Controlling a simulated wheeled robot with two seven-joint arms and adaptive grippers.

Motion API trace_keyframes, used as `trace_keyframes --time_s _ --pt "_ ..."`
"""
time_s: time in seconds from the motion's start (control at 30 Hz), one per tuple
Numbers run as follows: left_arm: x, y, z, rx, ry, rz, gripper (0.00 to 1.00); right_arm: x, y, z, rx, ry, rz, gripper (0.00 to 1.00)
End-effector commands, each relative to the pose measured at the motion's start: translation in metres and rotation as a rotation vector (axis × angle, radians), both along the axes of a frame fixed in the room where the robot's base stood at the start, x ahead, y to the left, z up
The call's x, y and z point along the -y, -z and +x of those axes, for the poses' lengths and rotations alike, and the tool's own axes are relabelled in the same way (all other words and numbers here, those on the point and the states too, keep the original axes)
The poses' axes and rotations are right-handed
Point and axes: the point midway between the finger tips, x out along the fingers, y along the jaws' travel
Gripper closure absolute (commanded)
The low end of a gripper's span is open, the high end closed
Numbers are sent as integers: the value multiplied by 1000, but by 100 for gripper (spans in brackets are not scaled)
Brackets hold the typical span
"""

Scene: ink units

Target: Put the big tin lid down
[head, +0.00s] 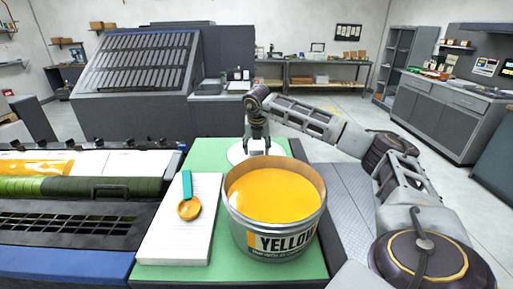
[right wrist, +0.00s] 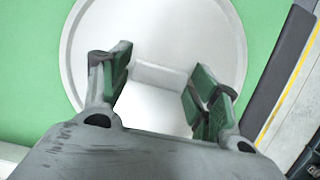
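The big tin lid (head: 236,154) is a pale round disc lying flat on the green mat behind the yellow ink tin (head: 275,247). In the right wrist view the lid (right wrist: 205,35) fills the middle, with a raised white bar-shaped handle (right wrist: 158,78) at its centre. My right gripper (head: 258,150) is over the lid, pointing down. Its green-padded fingers (right wrist: 158,84) are spread apart, one near each end of the handle; I cannot tell whether they touch it. The tin's rim hides the lid's near edge. My left gripper is not in view.
The open tin is full of yellow ink. Left of it, a white paper stack (head: 165,235) bears a teal-handled spatula (head: 188,195) with yellow ink. A press with a green roller (head: 75,186) stands at the left. The green mat (head: 207,155) has a little bare room left of the lid.

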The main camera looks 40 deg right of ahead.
Motion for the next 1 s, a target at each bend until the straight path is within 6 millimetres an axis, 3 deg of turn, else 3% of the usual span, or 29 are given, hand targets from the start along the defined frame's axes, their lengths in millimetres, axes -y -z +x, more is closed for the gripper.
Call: trace_keyframes --time_s 0.57,0.77,1.0 --pt "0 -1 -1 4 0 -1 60 0 -4 0 1 0 1 25" --pt "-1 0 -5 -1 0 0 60 -4 -21 -4 1 -2 1 25" --pt "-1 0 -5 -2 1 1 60 -11 -55 -11 2 -1 1 25"
